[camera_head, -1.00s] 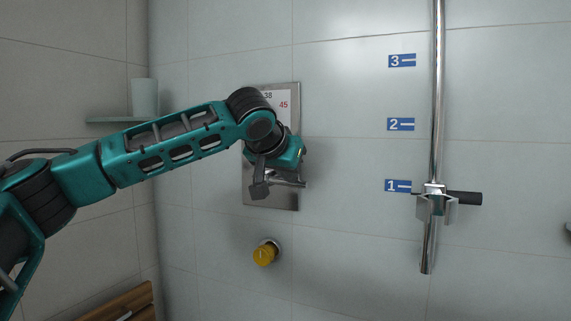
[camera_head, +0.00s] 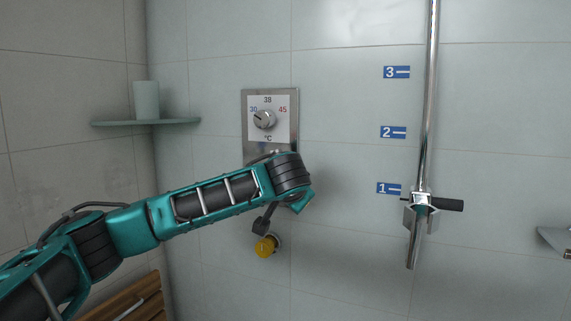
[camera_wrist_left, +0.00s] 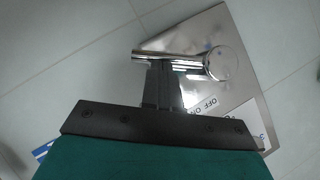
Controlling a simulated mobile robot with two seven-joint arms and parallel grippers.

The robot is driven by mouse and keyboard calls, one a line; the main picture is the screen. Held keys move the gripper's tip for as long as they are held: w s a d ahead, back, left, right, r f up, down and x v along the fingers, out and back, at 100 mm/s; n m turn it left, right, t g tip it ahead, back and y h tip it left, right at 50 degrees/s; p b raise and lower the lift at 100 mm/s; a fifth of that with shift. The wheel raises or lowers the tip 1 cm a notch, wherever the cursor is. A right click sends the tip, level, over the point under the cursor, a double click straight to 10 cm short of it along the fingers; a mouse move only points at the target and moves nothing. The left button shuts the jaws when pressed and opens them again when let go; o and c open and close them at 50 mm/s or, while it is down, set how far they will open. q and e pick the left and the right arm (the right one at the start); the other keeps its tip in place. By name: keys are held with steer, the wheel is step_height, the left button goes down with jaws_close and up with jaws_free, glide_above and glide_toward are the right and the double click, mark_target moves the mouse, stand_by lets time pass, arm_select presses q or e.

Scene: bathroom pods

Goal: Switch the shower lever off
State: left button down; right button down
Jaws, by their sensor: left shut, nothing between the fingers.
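The chrome shower lever (camera_wrist_left: 180,59) shows in the left wrist view, with a round hub on its right and a bar reaching left. It sits on a steel plate (camera_wrist_left: 280,60) with an OFF/ON label (camera_wrist_left: 210,104) beside the hub. My left gripper (camera_wrist_left: 163,72) is shut and empty, its dark fingertips right at the lever's bar; I cannot tell whether they touch. In the head view my arm hides the lever and the fingertips. The plate's upper part (camera_head: 292,97) shows there, with a temperature dial (camera_head: 264,119). My right gripper is not in view.
A vertical shower rail (camera_head: 428,120) with a holder stands to the right. A corner shelf (camera_head: 175,123) with a cup (camera_head: 146,99) is at left. A wooden seat (camera_head: 135,298) is below left.

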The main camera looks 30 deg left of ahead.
arm_select(q)
steer(key=a+f+m+t+y, duration=0.3)
steer(key=a+f+m+y, duration=0.1)
steer(key=m, duration=0.3)
steer(key=shift+a+f+m+y, duration=0.3)
steer(key=shift+a+f+y, duration=0.05)
steer(key=shift+f+y, duration=0.45)
steer(key=shift+s, duration=0.1)
stand_by(0.4)
steer(key=shift+d, duration=0.1)
